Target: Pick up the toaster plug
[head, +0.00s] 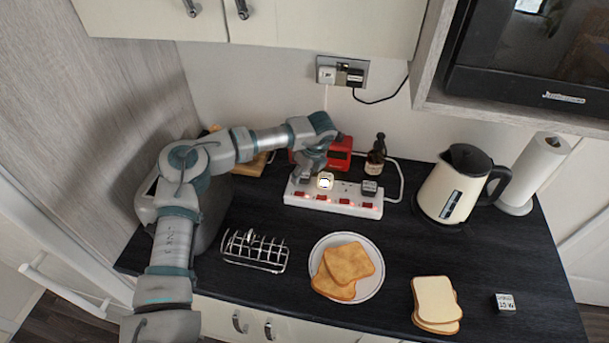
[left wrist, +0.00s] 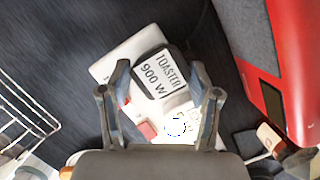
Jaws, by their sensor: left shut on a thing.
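The toaster plug (left wrist: 158,76) is dark with a white label reading "TOASTER 900 W". In the left wrist view it sits between the two fingers of my left gripper (left wrist: 160,70), which is shut on it. In the head view my left gripper (head: 305,174) is over the left end of the white power strip (head: 345,208), and the plug is mostly hidden there. The strip also shows in the left wrist view (left wrist: 108,68). I cannot tell whether the plug is still seated in its socket. My right gripper is not in view.
A white plug (head: 325,181) and a dark plug (head: 369,187) stand on the strip. A red appliance (head: 339,152) and a brown bottle (head: 375,158) are behind it. A kettle (head: 455,187) is right; a toast rack (head: 254,251) and bread plate (head: 317,257) are in front.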

